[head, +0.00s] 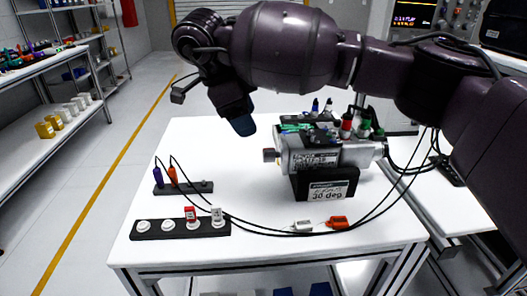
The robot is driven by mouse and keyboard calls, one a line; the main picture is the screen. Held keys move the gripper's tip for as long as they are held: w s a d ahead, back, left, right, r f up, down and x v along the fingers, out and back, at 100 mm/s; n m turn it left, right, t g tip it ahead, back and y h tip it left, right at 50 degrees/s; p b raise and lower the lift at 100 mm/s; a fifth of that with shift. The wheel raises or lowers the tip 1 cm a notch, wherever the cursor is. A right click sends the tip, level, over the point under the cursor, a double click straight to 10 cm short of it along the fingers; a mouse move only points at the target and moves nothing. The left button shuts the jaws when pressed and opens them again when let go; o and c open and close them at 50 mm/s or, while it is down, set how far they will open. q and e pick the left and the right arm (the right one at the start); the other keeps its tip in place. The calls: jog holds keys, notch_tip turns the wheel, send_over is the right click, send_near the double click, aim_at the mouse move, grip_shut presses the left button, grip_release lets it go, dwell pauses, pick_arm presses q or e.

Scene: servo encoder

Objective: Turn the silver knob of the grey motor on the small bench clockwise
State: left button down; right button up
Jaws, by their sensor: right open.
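The grey motor (318,155) lies on its side on a black stand (325,183) on the small white bench (190,135). A label on the stand reads 30 deg. A small knob (269,155) sticks out of the motor's left end. My right arm comes in from the right and reaches over the motor. My right gripper (242,126) points down, above and left of the knob, apart from it. It is open and nothing shows in it; the gap between its fingers is hard to see. My left gripper is not in view.
A black strip with round sockets (160,228) and a smaller connector block (200,187) lie on the bench's left. Colored connectors stand on the motor. The bench's back left is clear.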

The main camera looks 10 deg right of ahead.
aim_at(264, 150)
pick_arm(q)
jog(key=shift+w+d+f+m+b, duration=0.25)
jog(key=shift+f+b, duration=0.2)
jog(key=shift+b, duration=0.6)
pick_arm(e)
jog(key=shift+x, duration=5.35)
jog(key=shift+c, duration=0.3)
